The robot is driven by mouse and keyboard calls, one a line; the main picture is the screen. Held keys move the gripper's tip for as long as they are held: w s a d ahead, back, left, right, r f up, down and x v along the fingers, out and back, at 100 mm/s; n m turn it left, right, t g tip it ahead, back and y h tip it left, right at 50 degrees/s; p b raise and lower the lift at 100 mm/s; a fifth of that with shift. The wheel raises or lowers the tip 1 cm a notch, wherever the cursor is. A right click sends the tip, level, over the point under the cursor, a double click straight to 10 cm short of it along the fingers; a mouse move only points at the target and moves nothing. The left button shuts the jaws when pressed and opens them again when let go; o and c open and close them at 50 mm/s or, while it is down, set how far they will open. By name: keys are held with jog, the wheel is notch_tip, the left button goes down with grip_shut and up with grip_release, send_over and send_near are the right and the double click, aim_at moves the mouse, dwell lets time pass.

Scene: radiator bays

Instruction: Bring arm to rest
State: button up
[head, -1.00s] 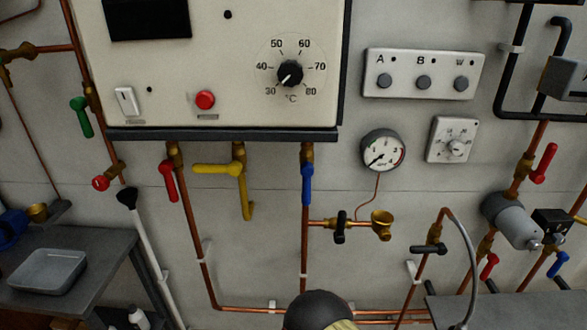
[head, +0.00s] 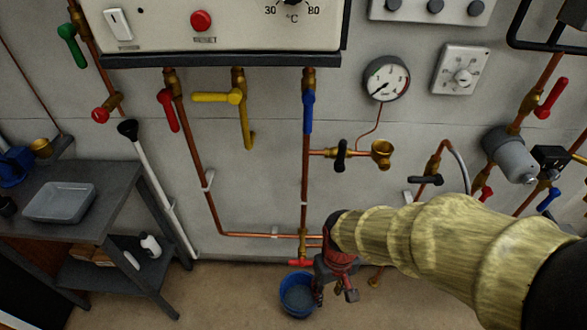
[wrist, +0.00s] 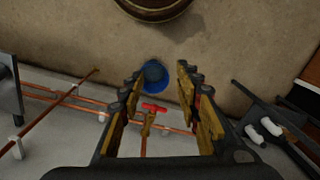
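My arm reaches in from the right in the head view, in a pale yellow sleeve. My gripper (head: 335,295) hangs at its end, low in front of the wall pipes and to the right of a blue bucket (head: 297,298). In the wrist view my gripper (wrist: 160,75) has its two fingers spread wide, with nothing held between them. The blue bucket (wrist: 155,76) and a red valve handle (wrist: 154,108) show beyond the gap, apart from the fingers. My arm hides part of the lower right wall.
The boiler (head: 220,35) has red, yellow and blue valve handles below it. A grey bench (head: 115,185) with a tray (head: 60,202) stands at left. A pressure gauge (head: 386,79) and grey pump (head: 508,154) are on the wall. Floor between bench and bucket is clear.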

jog(key=s+d+r+m+t, duration=0.1)
jog(key=d+r+t, duration=0.1)
jog(key=r, duration=0.6)
jog(key=s+d+r+m+t, duration=0.1)
jog(key=d+r, duration=0.3)
jog(key=r, duration=0.4)
jog(key=s+d+r+m+t+p, duration=0.1)
jog(key=d+r+t, duration=0.2)
jog(key=r, duration=0.6)
jog(key=shift+d+m, duration=0.4)
jog(key=shift+d, duration=0.15)
